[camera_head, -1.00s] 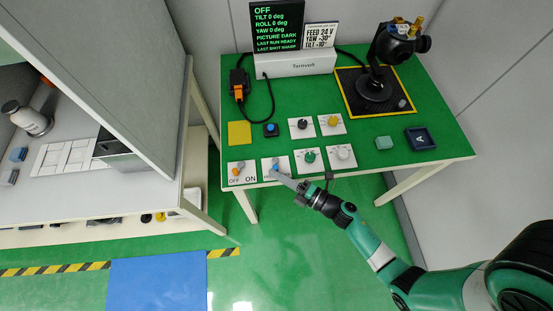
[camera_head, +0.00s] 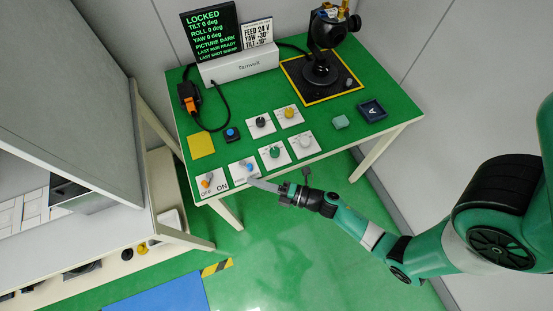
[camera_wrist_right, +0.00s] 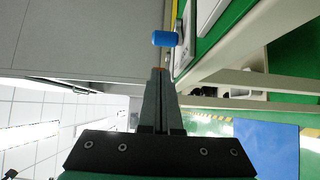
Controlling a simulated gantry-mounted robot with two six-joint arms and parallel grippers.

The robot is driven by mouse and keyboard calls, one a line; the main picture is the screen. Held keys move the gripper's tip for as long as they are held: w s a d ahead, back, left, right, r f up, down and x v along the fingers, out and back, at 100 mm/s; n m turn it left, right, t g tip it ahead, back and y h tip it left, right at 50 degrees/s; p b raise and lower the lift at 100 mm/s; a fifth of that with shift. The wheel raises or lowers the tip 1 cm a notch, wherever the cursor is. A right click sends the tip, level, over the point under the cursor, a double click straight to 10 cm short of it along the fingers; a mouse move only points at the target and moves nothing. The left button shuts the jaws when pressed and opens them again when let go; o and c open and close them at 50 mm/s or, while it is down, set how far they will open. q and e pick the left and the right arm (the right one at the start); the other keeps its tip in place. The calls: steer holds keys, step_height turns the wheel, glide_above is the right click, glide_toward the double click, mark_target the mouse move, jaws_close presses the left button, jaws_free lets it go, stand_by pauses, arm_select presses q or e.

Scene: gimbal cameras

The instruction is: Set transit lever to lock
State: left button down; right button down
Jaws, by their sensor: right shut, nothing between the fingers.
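The lever with a blue knob (camera_head: 249,167) stands on a white plate (camera_head: 236,174) at the front edge of the green table. My right gripper (camera_head: 251,181) is shut and empty, its fingertips close beside the lever plate. In the right wrist view the blue knob (camera_wrist_right: 165,38) is just past the tips of my shut fingers (camera_wrist_right: 161,72); I cannot tell whether they touch. The display (camera_head: 209,33) reads LOCKED, with tilt, roll and yaw at 0 deg. My left gripper is out of view.
An OFF/ON switch with an orange tip (camera_head: 207,183) is left of the lever. Several dials, such as the green one (camera_head: 274,152), sit to its right. A black camera gimbal (camera_head: 321,67) stands on a yellow-edged pad. A grey partition (camera_head: 62,85) rises at left.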

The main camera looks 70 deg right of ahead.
mark_target(277, 173)
steer(key=s+d, duration=0.1)
steer(key=d, duration=0.1)
steer(key=s+d+p, duration=0.1)
steer(key=d, duration=0.1)
steer(key=s+d, duration=0.1)
steer(key=d, duration=0.1)
steer(key=shift+s+d, duration=0.55)
steer(key=shift+a, duration=0.15)
